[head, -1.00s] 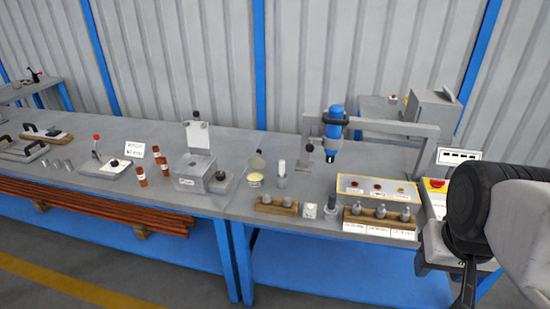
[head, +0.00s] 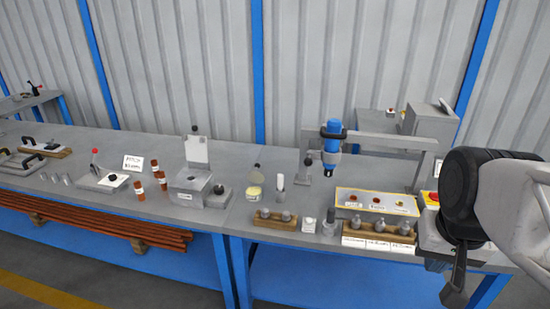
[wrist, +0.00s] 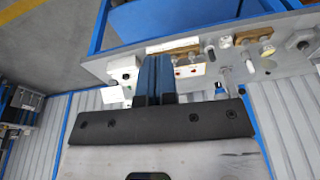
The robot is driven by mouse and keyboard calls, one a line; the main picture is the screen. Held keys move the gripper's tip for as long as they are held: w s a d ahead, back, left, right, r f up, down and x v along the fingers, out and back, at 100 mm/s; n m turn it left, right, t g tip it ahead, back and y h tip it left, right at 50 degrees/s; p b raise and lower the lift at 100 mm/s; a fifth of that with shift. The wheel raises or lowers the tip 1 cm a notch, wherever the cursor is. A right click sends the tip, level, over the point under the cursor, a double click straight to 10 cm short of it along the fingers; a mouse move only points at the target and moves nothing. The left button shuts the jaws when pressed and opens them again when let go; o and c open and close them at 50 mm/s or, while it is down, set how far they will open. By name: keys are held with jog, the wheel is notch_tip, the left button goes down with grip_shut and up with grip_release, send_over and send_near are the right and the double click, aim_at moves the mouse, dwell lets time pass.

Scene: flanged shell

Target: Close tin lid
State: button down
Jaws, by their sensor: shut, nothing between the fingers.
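A small tin (head: 254,192) with a pale yellow face stands on the grey bench, right of the centre seam. Its round lid (head: 257,173) stands up open at its back edge. My gripper is at the far right in the head view, well apart from the tin, with only a dark end part showing below the wrist. In the wrist view my gripper (wrist: 154,58) shows two blue-dark fingers pressed together, with nothing between them.
Left of the tin stands a grey box (head: 190,184) with its flap raised. In front is a wooden rack (head: 275,222) of grey pieces. Right are a white cylinder (head: 280,184), a blue tool on a stand (head: 331,142) and a yellow-edged panel (head: 377,201).

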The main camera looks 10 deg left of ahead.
jog(key=w+a+r+m+g, duration=0.1)
jog(key=w+a+r+m, duration=0.15)
jog(key=w, duration=0.75)
jog(key=w+a+r+m, duration=0.2)
jog(key=w+a+r, duration=0.2)
jog(key=w, duration=0.5)
jog(key=w+a+m+g, duration=0.1)
jog(key=w+a+m, duration=0.1)
jog(key=w+a, duration=0.5)
jog(key=w+a+m+g, duration=0.1)
jog(key=w+a+m, duration=0.15)
jog(key=w, duration=0.95)
jog(key=m+g, duration=0.3)
jog(key=m, duration=0.5)
send_over(257, 174)
jog(key=w, duration=0.5)
notch_tip(257, 174, down, 22)
jog(key=shift+w+a+f, duration=0.1)
jog(key=shift+f, duration=0.05)
jog(key=shift+f, duration=0.15)
jog(key=shift+x, duration=4.85)
